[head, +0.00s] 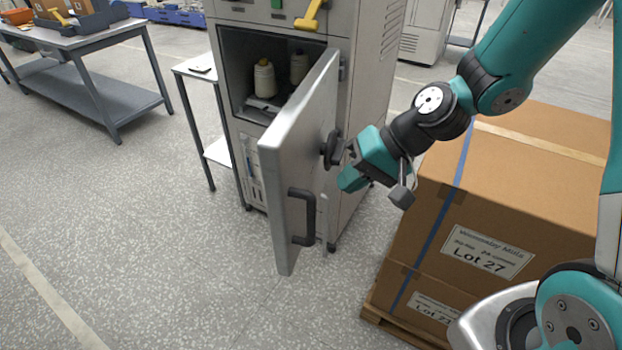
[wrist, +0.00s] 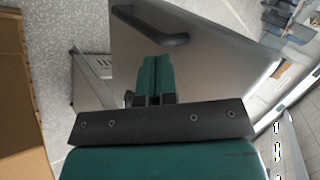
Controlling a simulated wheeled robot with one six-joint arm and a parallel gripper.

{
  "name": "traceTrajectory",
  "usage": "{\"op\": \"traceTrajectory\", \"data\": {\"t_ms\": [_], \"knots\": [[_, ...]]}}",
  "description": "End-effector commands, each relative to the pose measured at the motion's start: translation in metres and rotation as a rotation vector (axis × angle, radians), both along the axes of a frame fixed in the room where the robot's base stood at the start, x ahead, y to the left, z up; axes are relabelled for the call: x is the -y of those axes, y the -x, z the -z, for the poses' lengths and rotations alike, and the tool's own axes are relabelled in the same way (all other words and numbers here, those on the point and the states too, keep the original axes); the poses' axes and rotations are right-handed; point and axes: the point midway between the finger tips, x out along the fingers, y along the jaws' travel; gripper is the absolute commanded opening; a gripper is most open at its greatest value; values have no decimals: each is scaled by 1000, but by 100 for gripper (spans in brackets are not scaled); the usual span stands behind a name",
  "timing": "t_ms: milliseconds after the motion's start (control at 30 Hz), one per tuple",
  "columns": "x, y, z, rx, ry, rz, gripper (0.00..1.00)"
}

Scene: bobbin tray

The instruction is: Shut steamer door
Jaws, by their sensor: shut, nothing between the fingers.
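The steamer (head: 370,60) is a grey cabinet whose door (head: 292,150) stands wide open, swung out toward me on its right-hand hinge side. The door has a dark bar handle (head: 304,215) low on its outer face and a round dark knob (head: 332,149) higher up. Inside the open chamber sit two pale yarn cones (head: 264,78) on a tray. My gripper (head: 345,160) is at the right of the door, by its outer face. In the wrist view its fingers (wrist: 155,75) are shut and empty, in front of the door panel (wrist: 215,70); whether they touch it I cannot tell.
Stacked cardboard boxes (head: 520,190) on a pallet stand close at the right, below my arm. A small white side table (head: 200,75) stands left of the steamer. A grey workbench (head: 75,45) is at the far left. The floor in front and left is clear.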

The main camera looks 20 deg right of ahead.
Motion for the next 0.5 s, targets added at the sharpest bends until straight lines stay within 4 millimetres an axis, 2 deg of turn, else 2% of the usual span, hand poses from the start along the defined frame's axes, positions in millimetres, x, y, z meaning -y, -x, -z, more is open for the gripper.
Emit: {"op": "traceTrajectory", "data": {"t_ms": [100, 233, 367, 500], "knots": [[25, -22, 21, -48, -79, 191, 0], [43, -35, 40, -68, -129, 328, 0], [50, -39, 50, -76, -151, 388, 0], [44, -44, 58, -77, -152, 393, 0]]}}
